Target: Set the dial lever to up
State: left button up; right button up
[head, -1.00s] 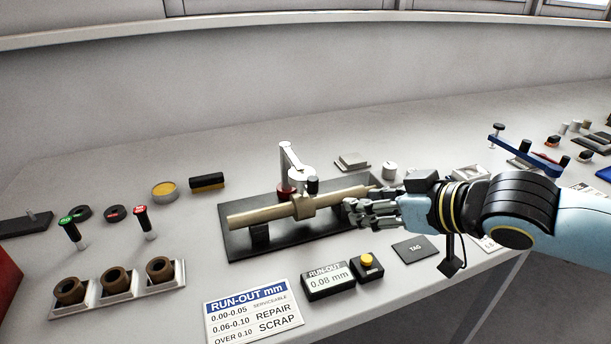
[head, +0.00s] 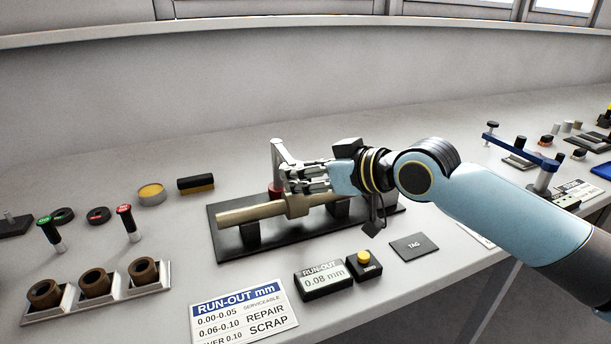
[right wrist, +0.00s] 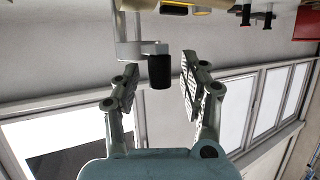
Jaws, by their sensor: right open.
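The dial stand (head: 278,155) is pale, with a bent arm, and rises behind the shaft on its black base plate. In the right wrist view its pale arm (right wrist: 127,35) ends in a black cylindrical knob (right wrist: 160,72). My right gripper (head: 295,178) is at the dial, and its fingers hide most of the dial and the lever in the head view. In the right wrist view the right gripper (right wrist: 157,80) is open, with the knob between its fingers and visible gaps at both sides. My left gripper is not in view.
The tan shaft (head: 255,213) lies across black supports on the plate (head: 350,220), just below my right gripper. In front are a run-out readout (head: 322,280), a yellow button (head: 364,257) and a tag (head: 414,247). Brown rings in trays (head: 70,312) stand at left.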

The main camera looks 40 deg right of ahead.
grip_shut()
dwell(0.3)
jog(key=shift+g, duration=0.8)
jog(key=r+p, duration=0.2)
jog(key=p, duration=0.1)
jog(key=w+r+p, duration=0.1)
jog(key=r+p, duration=0.1)
jog(key=p, duration=0.1)
jog(key=shift+w+d+r+p, duration=0.1)
jog(key=shift+w+r+p, duration=0.5)
jog(key=shift+r, duration=0.25)
jog(key=shift+w+d+r+p, duration=0.1)
jog(key=shift+w+r+p, duration=0.25)
jog(key=shift+r+p, duration=0.4)
jog(key=shift+w+d+r+p, duration=0.1)
jog(key=shift+w+r+p, duration=0.45)
jog(key=shift+r, duration=0.35)
